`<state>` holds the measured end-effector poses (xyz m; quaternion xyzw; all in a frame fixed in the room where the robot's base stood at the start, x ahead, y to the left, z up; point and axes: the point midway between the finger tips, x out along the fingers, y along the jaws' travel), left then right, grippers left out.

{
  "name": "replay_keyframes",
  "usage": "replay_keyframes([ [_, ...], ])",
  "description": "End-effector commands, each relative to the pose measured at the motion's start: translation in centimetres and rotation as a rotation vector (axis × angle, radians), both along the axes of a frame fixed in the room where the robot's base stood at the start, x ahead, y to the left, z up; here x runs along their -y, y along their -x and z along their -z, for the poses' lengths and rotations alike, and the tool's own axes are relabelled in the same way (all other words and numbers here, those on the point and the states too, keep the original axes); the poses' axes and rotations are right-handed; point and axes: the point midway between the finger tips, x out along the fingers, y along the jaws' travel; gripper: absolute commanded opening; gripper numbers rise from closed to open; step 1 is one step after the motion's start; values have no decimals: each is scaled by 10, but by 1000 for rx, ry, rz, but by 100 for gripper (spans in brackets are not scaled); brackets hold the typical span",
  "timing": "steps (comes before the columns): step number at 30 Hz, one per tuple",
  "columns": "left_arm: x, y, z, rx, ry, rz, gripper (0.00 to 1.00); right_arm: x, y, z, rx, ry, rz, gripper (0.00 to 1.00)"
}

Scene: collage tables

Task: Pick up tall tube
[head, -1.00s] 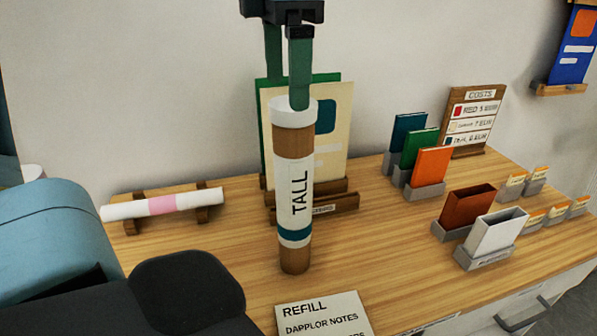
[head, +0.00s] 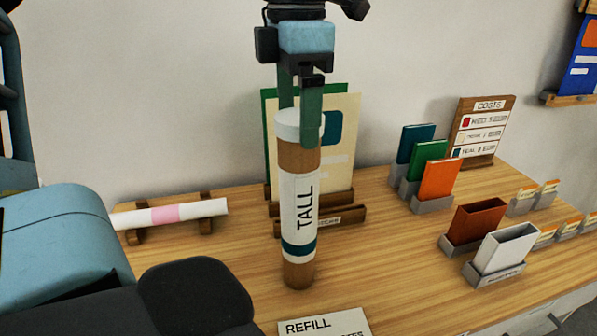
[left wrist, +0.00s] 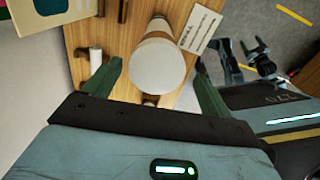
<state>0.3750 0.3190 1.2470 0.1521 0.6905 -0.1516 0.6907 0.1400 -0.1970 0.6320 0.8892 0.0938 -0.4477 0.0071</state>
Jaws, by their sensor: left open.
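The tall tube (head: 298,215) stands upright on the wooden table, brown with a white cap and a white label reading TALL over a teal band. In the left wrist view, its round white cap (left wrist: 157,66) shows from above, between the fingers. My left gripper (head: 298,128) comes down from above with its green fingers on either side of the tube's top. It is open, and the left wrist view shows a gap between each finger and the cap (left wrist: 160,88).
A rolled white and pink tube (head: 168,214) lies on a wooden rack at left. Boards (head: 340,150) stand behind the tall tube. A REFILL note (head: 325,325) lies in front. Colored books (head: 439,180) and holders (head: 505,250) stand at right.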

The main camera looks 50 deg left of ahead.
Motion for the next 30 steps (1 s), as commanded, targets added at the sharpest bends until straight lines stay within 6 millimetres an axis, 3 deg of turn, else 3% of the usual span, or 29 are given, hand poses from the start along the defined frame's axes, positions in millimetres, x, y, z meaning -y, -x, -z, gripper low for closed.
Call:
replay_keyframes([
  [8, -2, -6, 35, -2, 0, 1, 84, 0, -4, -5, 11, 1, -1, 78],
  [17, -2, -6, 40, 0, 1, 0, 84, 1, -6, -5, 13, 1, 0, 78],
  [30, -2, -6, 39, 1, 0, 0, 28, 1, -5, -5, 13, 2, -1, 78],
])
